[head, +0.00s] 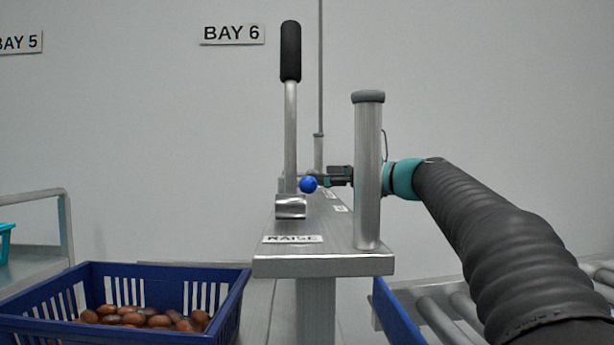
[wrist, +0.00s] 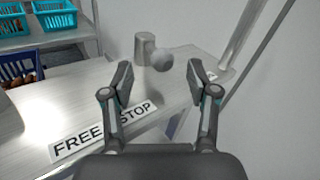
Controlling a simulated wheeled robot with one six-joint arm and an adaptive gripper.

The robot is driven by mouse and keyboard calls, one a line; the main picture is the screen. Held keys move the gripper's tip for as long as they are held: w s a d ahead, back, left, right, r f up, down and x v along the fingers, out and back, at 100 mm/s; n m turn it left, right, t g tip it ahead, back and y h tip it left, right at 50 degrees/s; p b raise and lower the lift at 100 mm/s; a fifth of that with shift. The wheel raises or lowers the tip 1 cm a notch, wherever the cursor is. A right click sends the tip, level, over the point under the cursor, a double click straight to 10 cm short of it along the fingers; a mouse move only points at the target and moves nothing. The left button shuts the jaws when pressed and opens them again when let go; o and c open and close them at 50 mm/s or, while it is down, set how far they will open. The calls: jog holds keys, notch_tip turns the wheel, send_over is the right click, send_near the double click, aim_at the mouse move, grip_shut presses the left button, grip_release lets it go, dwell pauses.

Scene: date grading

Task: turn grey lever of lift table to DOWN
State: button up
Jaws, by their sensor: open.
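In the wrist view a grey ball knob (wrist: 162,58) stands beside a short grey cylinder (wrist: 145,48) on the panel top. It looks like the end of the grey lever; its shaft is hidden. My gripper (wrist: 160,75) is open, its fingertips to either side of and just short of the ball. I cannot tell whether they touch it. In the head view my gripper (head: 326,179) is partly hidden behind a metal post, near a blue ball knob (head: 308,184). The grey ball cannot be made out there. No DOWN label is readable.
A tall lever with a black grip (head: 290,52) and a thick post (head: 368,170) rise from the narrow panel (head: 340,262). A RAISE label (head: 292,239) faces me. FREE and STOP labels (wrist: 100,128) show in the wrist view. A blue crate (head: 125,275) holds dates.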

jog(key=shift+x, duration=2.15)
